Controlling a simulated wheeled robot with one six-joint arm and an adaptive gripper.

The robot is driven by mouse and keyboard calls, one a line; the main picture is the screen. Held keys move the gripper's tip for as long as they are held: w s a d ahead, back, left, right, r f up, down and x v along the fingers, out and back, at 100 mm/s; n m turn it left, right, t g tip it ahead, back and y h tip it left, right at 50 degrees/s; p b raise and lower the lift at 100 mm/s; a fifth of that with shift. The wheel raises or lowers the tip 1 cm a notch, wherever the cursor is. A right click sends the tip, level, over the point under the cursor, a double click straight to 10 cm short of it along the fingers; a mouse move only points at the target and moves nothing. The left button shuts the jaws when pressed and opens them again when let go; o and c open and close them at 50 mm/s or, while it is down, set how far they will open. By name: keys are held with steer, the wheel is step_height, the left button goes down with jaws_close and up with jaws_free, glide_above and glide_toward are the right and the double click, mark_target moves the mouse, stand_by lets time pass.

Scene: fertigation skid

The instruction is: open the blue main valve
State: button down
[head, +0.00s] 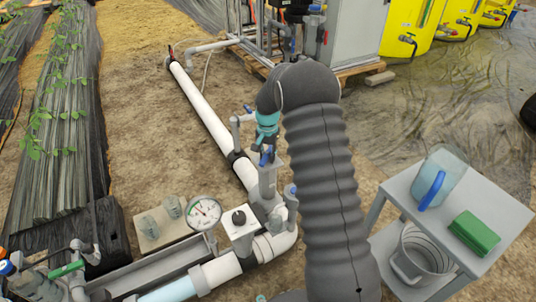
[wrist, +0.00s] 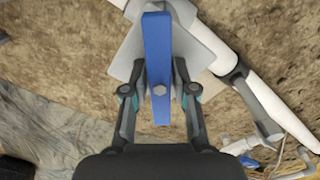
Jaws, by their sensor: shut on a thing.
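The blue main valve's lever handle (wrist: 157,40) runs up and down the middle of the wrist view, with a round bolt head on it. It lies at an angle to the white pipe behind it. In the head view a small part of the blue handle (head: 266,158) shows on top of a grey valve post on the pipe. My gripper (wrist: 158,72) has one finger on each side of the handle and is shut on it. In the head view my gripper (head: 265,146) is small and partly hidden by my arm.
A pressure gauge (head: 203,212) and a black-knobbed fitting (head: 239,218) stand close in front. A grey cart (head: 505,212) with a jug, a green block and a bucket stands at right. Bare soil lies left of the pipe.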

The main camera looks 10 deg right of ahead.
steer(key=n, duration=0.6)
steer(key=shift+n+p, duration=0.3)
steer(key=n, duration=0.5)
steer(key=c, duration=0.8)
jaws_free()
steer(key=shift+c, duration=0.2)
steer(key=shift+r, duration=0.1)
step_height(320, 180, up, 10)
steer(key=p, duration=0.6)
